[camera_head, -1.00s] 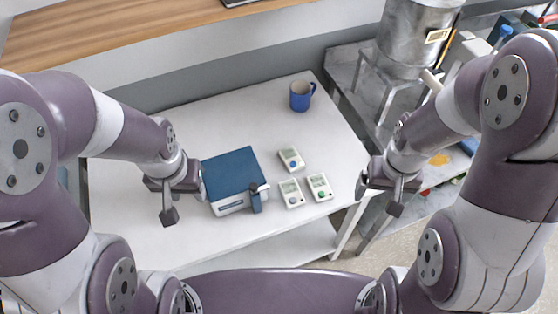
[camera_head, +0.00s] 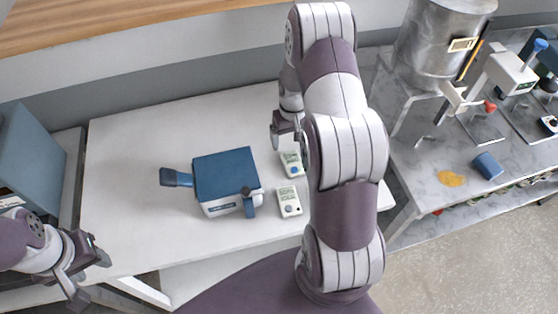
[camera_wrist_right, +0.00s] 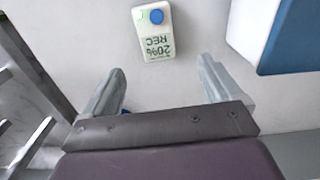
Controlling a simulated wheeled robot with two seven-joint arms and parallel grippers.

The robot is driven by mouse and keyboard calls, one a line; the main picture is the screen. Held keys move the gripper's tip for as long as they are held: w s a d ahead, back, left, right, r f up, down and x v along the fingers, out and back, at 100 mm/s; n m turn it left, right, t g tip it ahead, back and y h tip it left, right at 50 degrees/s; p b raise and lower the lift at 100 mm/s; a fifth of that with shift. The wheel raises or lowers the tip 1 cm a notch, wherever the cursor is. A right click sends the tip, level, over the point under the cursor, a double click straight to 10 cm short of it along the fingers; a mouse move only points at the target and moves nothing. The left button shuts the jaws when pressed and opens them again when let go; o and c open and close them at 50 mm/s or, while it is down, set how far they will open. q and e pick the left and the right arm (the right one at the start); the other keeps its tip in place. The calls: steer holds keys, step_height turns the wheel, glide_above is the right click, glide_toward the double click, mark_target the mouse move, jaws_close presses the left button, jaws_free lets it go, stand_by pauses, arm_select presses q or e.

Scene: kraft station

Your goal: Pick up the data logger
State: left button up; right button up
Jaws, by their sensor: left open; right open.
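A small white data logger with a blue button (camera_head: 291,166) lies on the white table, right of a blue-topped box. It also shows in the right wrist view (camera_wrist_right: 152,32), its display reading "REC" and "20%" upside down. My right gripper (camera_head: 286,138) is open and empty above the table near it; in the right wrist view the logger lies beyond the spread fingers (camera_wrist_right: 160,88), not between them. A second logger with a grey button (camera_head: 289,201) lies nearer the table's front. My right arm covers the table's right part. My left gripper (camera_head: 90,276) is open and empty at the lower left.
The blue-topped box (camera_head: 226,176) stands left of the loggers, with blue parts sticking out at its left and front. A steel vessel (camera_head: 440,45) and lab equipment stand on a bench at right. The table's left part is clear.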

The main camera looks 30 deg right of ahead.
mark_target(292, 159)
steer(key=f+p, duration=0.1)
steer(key=f, duration=0.2)
steer(key=f+p, duration=0.1)
steer(key=f, duration=0.2)
steer(key=f+p, duration=0.1)
steer(key=f, duration=0.2)
steer(key=shift+d+f+p, duration=0.2)
steer(key=shift+d+p, duration=0.05)
steer(key=shift+p, duration=0.15)
steer(key=shift+f, duration=0.25)
steer(key=c, duration=1.2)
